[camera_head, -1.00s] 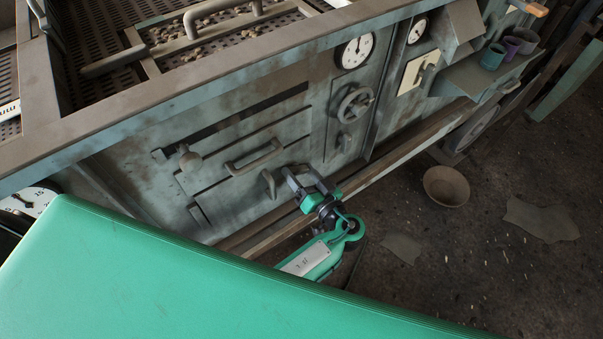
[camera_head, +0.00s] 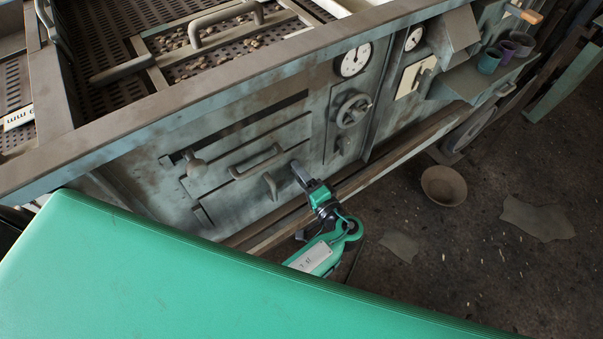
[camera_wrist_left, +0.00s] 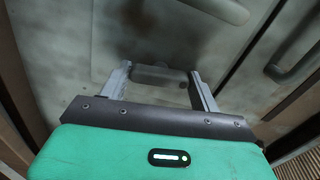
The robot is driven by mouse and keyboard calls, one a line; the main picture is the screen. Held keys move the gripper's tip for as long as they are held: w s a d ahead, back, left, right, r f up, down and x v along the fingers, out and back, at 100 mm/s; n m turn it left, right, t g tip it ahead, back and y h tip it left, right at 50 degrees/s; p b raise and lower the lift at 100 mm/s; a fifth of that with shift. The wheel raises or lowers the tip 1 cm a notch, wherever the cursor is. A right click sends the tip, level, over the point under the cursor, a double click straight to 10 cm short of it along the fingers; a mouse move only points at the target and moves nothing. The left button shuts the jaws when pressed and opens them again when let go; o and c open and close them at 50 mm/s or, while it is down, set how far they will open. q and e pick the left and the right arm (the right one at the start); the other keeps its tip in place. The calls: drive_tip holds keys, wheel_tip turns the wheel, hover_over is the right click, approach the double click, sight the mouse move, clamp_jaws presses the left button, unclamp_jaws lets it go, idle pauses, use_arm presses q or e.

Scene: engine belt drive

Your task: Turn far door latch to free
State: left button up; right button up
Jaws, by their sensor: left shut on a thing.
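My left gripper (camera_head: 300,175) is low in front of the blue-grey panel, right of a curved grey lever (camera_head: 270,187) and of a bar handle (camera_head: 255,160). In the left wrist view the gripper (camera_wrist_left: 160,88) has its two fingers on either side of a pale grey piece, which I take to be the door latch (camera_wrist_left: 153,74). The jaws are shut on it. In the head view the gripper hides that piece, so its turned angle is unclear. A curved bar (camera_wrist_left: 293,58) shows at the right of the wrist view. My right gripper is not in view.
A handwheel (camera_head: 353,110) and a gauge (camera_head: 353,60) stand on the panel to the right. A brown ledge (camera_head: 400,158) runs along its foot. A bowl (camera_head: 443,186) lies on the floor. A perforated tray top (camera_head: 110,50) is above left.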

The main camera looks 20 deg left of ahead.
use_arm(q)
drive_tip(key=shift+r+m, duration=0.1)
drive_tip(key=shift+m, duration=0.6)
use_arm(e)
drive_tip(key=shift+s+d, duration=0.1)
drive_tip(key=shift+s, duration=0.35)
use_arm(q)
drive_tip(key=shift+p, duration=0.3)
drive_tip(key=o, duration=1)
drive_tip(key=shift+w, duration=0.1)
